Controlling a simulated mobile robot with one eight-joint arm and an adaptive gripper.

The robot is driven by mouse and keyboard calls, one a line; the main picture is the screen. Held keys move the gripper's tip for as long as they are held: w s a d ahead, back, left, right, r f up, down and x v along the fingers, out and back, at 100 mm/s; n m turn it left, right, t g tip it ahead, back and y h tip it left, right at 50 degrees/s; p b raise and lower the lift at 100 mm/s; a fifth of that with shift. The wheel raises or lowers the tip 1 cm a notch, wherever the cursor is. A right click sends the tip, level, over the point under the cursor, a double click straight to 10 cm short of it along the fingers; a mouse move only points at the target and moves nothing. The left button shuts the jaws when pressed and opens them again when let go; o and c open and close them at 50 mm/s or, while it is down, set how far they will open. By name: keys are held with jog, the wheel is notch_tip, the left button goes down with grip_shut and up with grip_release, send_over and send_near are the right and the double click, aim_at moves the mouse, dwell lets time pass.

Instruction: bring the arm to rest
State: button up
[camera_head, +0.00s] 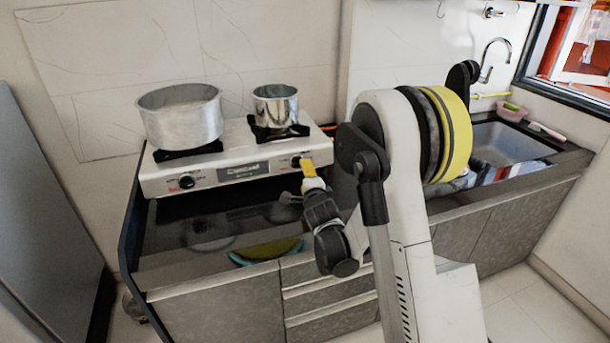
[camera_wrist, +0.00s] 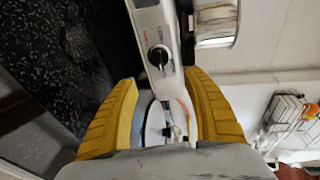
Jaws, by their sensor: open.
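My gripper (camera_head: 309,176) is in front of the right end of the white gas stove (camera_head: 230,168), close to its right knob (camera_head: 299,162). In the wrist view its two yellow fingers (camera_wrist: 160,82) are spread apart with nothing held between them. The black stove knob (camera_wrist: 158,57) shows just beyond the fingertips. I cannot tell whether a finger touches the stove front. My arm reaches in from the lower right of the head view and hides part of the counter.
A large grey pot (camera_head: 182,120) and a smaller shiny pot (camera_head: 276,107) stand on the burners. A yellow and teal cloth-like item (camera_head: 266,251) lies at the counter's front edge. The sink (camera_head: 500,143) is at right. Floor is clear at lower right.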

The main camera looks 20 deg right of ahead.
jog(key=s+a+r+n+g, duration=0.4)
jog(key=s+r+n, duration=0.45)
jog(key=s, duration=0.45)
jog(key=s+a+f+n+g+y, duration=0.1)
jog(key=s+n, duration=0.4)
jog(key=s, duration=0.7)
jog(key=s+a+n+g+y, duration=0.2)
jog(key=s+a+n, duration=0.3)
jog(key=s, duration=0.8)
jog(key=shift+a+f+n+g, duration=0.15)
jog(key=shift+f+n+g, duration=0.25)
jog(key=shift+n+g, duration=0.35)
